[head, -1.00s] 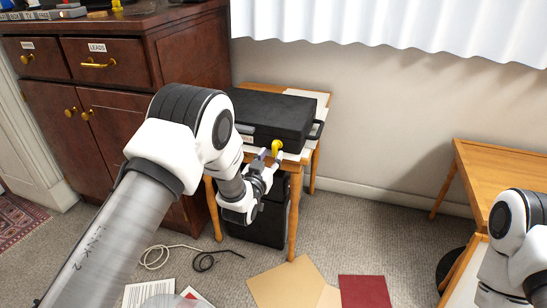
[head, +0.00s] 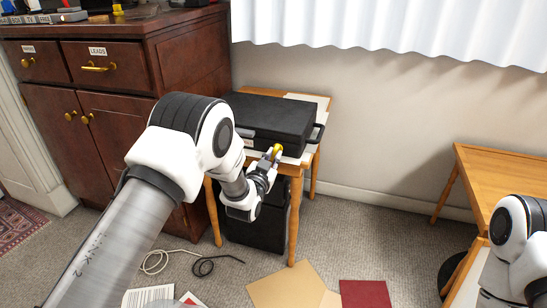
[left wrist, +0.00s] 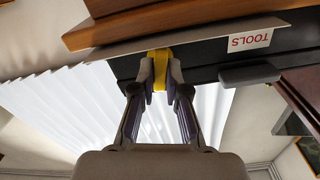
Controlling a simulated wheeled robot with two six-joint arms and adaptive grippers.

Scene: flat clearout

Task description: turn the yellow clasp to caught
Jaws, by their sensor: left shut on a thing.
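The yellow clasp (head: 278,148) is on the front of a black case (head: 270,119), which lies flat on a small wooden table. My left gripper (head: 273,154) reaches the case front and is shut on the clasp. In the left wrist view the clasp (left wrist: 159,67) is a yellow strip between the two fingertips (left wrist: 160,78), with a finger on each side. The fingers hide part of it in the head view. My right gripper is out of view.
The small table (head: 292,171) stands by a dark wood cabinet (head: 190,60) and the wall. A black box (head: 262,218) is under it. Cables (head: 205,264), folders (head: 290,282) and papers lie on the floor. Another wooden table (head: 490,165) is at right.

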